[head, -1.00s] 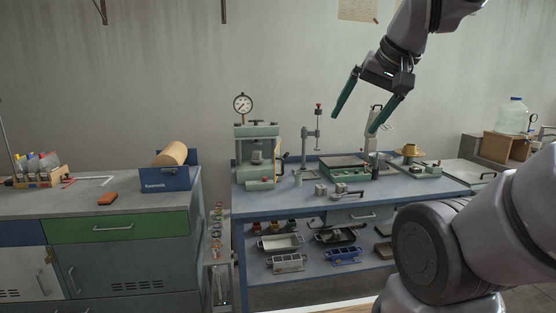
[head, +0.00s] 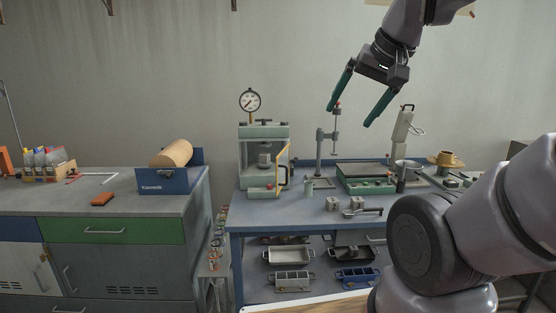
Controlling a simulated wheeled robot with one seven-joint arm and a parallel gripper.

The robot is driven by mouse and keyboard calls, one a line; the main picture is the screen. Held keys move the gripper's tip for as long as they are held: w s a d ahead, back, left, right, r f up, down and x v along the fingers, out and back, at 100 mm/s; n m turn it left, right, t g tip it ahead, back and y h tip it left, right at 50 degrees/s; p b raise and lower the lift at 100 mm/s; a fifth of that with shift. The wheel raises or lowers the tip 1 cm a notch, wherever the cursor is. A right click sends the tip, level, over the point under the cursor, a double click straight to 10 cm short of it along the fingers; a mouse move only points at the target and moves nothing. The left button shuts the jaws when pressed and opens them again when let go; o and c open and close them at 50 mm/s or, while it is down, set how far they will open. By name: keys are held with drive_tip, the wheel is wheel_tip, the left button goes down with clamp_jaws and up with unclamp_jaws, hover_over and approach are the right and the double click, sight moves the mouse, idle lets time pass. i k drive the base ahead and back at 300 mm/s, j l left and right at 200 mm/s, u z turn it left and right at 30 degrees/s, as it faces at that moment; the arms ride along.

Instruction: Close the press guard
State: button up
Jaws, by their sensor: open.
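The press (head: 263,133) is a pale green frame with a round dial gauge on top, standing at the left end of the blue bench. Its guard (head: 282,168), a clear panel with a yellow edge and a dark handle, is at the press's right front. It looks swung outward, leaving the press's front opening in view. My gripper (head: 351,116) is open and empty, with two green fingers pointing down and left. It is in the air to the right of the press and above it, apart from the guard.
A drill-like stand (head: 320,150), a green tray unit (head: 365,178) and small metal blocks (head: 333,204) are on the blue bench (head: 262,209). A grey cabinet (head: 120,205) with a blue roll holder (head: 168,180) is to the left. Bare bench lies before the press.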

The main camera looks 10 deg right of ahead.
sight(283, 162)
drive_tip(key=i+l+u, duration=0.25)
drive_tip(key=i+l, duration=0.6)
